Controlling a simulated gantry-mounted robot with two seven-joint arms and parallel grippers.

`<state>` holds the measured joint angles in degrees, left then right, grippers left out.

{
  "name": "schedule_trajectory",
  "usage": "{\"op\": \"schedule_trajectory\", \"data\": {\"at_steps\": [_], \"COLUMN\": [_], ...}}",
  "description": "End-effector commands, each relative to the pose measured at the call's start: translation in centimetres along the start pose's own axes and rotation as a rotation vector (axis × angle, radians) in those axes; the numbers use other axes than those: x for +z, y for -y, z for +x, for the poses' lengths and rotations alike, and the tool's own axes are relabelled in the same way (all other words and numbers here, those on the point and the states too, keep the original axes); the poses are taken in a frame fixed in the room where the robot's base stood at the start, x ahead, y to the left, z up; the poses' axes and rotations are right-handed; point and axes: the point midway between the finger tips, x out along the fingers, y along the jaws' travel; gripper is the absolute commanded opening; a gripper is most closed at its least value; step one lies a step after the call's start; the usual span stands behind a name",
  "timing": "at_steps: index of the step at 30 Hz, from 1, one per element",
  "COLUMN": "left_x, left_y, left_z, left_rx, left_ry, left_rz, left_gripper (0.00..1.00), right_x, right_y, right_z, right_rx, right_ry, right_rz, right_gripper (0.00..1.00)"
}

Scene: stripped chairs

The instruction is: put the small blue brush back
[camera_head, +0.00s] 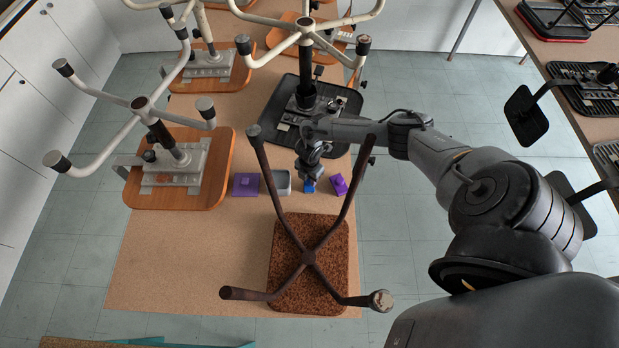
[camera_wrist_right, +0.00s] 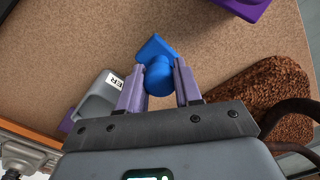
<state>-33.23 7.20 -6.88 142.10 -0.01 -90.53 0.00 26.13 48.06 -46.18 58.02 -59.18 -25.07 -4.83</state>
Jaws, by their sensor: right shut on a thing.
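The small blue brush (camera_head: 309,186) is at the middle of the tan work surface in the head view, right under my right gripper (camera_head: 311,176). In the right wrist view the jaws of my right gripper (camera_wrist_right: 160,78) are shut on the rounded blue handle of the brush (camera_wrist_right: 157,49). The brush's flat, angular blue end points away from the gripper. I cannot tell whether it touches the surface. My left gripper is not in view.
A grey labelled container (camera_head: 282,183) stands just left of the brush, with a purple block (camera_head: 246,184) beyond it. Another purple piece (camera_head: 339,184) lies to the right. Upturned chairs surround them, one with a brown speckled seat (camera_head: 285,270) in front. Bare surface lies at the front left.

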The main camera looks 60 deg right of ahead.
Motion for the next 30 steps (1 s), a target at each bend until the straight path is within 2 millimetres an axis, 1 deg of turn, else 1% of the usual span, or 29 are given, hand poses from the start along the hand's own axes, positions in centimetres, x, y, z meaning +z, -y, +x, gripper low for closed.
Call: {"op": "schedule_trajectory", "data": {"at_steps": [3, 4, 6, 9, 17, 20, 23, 25, 30], "left_x": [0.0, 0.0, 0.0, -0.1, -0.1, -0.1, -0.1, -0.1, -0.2], "left_y": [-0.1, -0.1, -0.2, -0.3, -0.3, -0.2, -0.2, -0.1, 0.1], "left_z": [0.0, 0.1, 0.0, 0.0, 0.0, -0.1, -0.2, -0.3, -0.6], "left_rx": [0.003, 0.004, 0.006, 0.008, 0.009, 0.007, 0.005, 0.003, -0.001], "left_ry": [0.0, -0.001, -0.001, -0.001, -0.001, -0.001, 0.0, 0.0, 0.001], "left_rz": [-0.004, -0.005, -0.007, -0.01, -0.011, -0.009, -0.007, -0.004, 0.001], "left_gripper": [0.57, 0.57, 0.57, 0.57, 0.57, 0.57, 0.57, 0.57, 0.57], "right_x": [0.0, 0.0, 0.0, 0.0, 0.0, 0.0, 0.1, 0.1, 0.1], "right_y": [0.0, 0.0, 0.0, 0.0, 0.0, 0.0, -0.1, -0.1, -0.1], "right_z": [0.0, 0.1, 0.0, 0.0, -0.1, -0.4, -1.3, -2.2, -5.3], "right_rx": [0.0, 0.0, 0.0, 0.0, 0.0, 0.001, 0.002, 0.002, 0.003], "right_ry": [0.0, 0.0, 0.0, 0.0, 0.0, 0.0, 0.0, 0.0, 0.001], "right_rz": [0.0, 0.0, 0.0, 0.0, 0.0, -0.001, 0.0, -0.002, -0.003], "right_gripper": [0.1, 0.36, 0.46, 0.6, 0.6, 0.6, 0.6, 0.6, 0.6]}}
